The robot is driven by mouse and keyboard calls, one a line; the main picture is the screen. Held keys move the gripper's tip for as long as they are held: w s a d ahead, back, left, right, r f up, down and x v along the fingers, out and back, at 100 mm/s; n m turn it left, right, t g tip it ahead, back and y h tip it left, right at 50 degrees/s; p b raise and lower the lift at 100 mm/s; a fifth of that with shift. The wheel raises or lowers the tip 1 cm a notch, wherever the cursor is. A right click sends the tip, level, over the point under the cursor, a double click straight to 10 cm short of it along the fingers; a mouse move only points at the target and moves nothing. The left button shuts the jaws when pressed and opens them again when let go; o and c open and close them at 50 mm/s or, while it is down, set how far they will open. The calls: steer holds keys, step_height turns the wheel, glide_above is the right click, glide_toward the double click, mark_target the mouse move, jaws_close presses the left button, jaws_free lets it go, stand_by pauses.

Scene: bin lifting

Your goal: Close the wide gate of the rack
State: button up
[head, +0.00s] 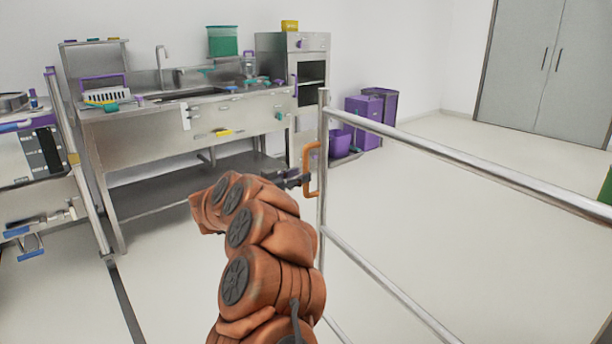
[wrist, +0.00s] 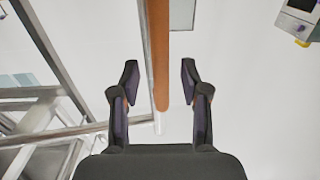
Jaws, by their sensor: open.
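The gate (head: 440,152) is a metal tube frame with a post at its left end and rails running to the right in the head view. An orange C-shaped handle (head: 306,162) is fixed to that post. My gripper (head: 293,181) is at the handle's left side, partly hidden behind my orange arm. In the wrist view my gripper (wrist: 159,76) is open, with the orange handle bar (wrist: 159,55) between its two fingers. Gaps show on both sides of the bar. The rest of the rack cannot be made out.
A steel sink bench (head: 160,135) with tools stands at the back left. A grey cabinet (head: 275,50) and purple bins (head: 362,115) stand beside it. A metal stand (head: 75,170) is at the far left. The floor (head: 440,210) behind the gate is clear.

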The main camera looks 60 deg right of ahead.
mark_target(306, 191)
steer(key=shift+x, duration=1.7)
steer(key=shift+c, duration=0.4)
jaws_close()
